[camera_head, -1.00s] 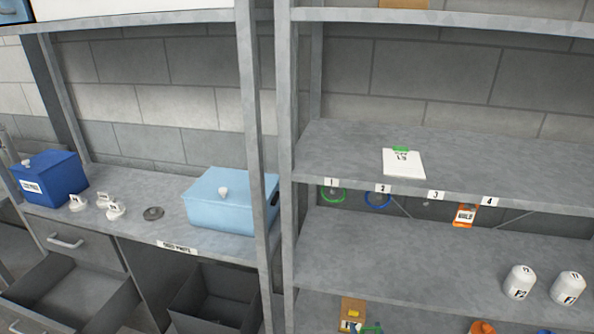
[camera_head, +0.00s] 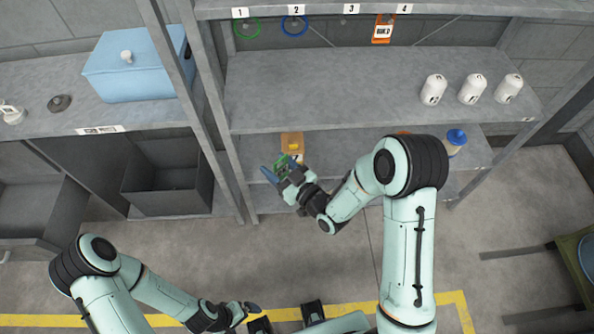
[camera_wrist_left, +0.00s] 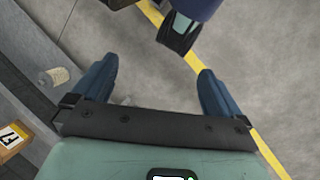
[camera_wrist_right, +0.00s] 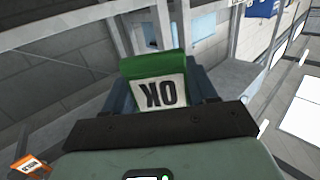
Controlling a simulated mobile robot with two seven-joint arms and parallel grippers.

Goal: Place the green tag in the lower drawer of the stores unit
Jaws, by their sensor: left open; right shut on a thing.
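The green tag (camera_wrist_right: 160,85) has a white face marked OK. My right gripper (camera_wrist_right: 165,88) is shut on it. In the head view the right gripper (camera_head: 277,171) holds the tag (camera_head: 283,162) in front of the lower shelves. My left gripper (camera_head: 254,313) is low in front of the rack. In the left wrist view it (camera_wrist_left: 155,85) is open with nothing between its fingers. At the left of the head view, an open drawer (camera_head: 40,235) sticks out under the counter. A second open grey drawer or bin (camera_head: 168,203) is low beside it; I cannot tell which is the lower drawer.
A light blue box (camera_head: 135,75) stands on the left counter. Rack posts (camera_head: 200,110) separate the counter from the shelves. White bottles (camera_head: 472,89) stand on a shelf. An orange hanging tag (camera_head: 383,29) and coloured rings (camera_head: 246,27) hang above. The floor in front has free room.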

